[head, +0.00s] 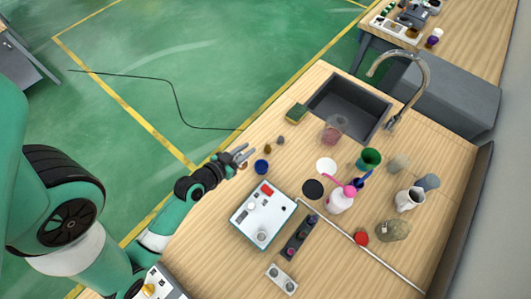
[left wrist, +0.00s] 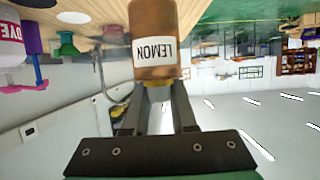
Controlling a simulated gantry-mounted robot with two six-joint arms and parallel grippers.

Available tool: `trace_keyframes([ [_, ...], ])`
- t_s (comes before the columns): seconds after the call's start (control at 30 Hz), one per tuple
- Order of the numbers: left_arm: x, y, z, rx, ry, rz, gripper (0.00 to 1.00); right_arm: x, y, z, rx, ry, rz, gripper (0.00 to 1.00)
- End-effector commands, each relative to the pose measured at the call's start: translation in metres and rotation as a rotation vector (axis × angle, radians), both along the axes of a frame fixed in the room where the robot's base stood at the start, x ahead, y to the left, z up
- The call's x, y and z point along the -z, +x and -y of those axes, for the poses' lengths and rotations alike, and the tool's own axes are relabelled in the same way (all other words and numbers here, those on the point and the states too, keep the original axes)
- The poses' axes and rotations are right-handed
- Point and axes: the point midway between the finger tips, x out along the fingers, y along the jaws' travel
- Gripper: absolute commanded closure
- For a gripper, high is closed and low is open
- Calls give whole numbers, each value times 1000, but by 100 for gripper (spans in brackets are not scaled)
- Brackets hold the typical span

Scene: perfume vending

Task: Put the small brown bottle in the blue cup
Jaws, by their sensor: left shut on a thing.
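The small brown bottle (left wrist: 155,40) with a white LEMON label fills the top middle of the left wrist view, upside down in that picture, held between the fingertips. In the head view my left gripper (head: 241,154) is shut on it near the left edge of the wooden table, and a bit of brown (head: 243,165) shows just below the fingers. The blue cup (head: 261,167) stands on the table just right of and below the gripper in the head view. The bottle is outside the cup. My right gripper is not in view.
Two small brownish bottles (head: 267,149) stand beyond the gripper, near a green-yellow sponge (head: 296,114) and the sink (head: 350,105). A white device (head: 263,214) lies in front of the cup. A pink-topped bottle (head: 341,200) and a green cup (head: 369,159) stand farther right.

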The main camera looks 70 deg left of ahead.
Motion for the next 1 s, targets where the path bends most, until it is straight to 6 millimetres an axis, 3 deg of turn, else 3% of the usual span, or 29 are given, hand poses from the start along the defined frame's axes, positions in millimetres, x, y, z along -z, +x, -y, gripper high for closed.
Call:
trace_keyframes([
  [0.1,9,31,0,12,4,2,100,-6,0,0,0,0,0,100],
  [0.2,41,48,-3,7,2,1,100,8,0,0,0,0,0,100],
  [0.3,56,60,-4,4,2,2,100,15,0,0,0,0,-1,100],
  [0.57,66,69,-6,0,0,1,100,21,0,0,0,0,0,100],
  [0.8,102,74,-6,-1,-2,0,100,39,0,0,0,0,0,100],
  [1.0,100,74,-6,-2,-1,1,100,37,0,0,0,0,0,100],
])
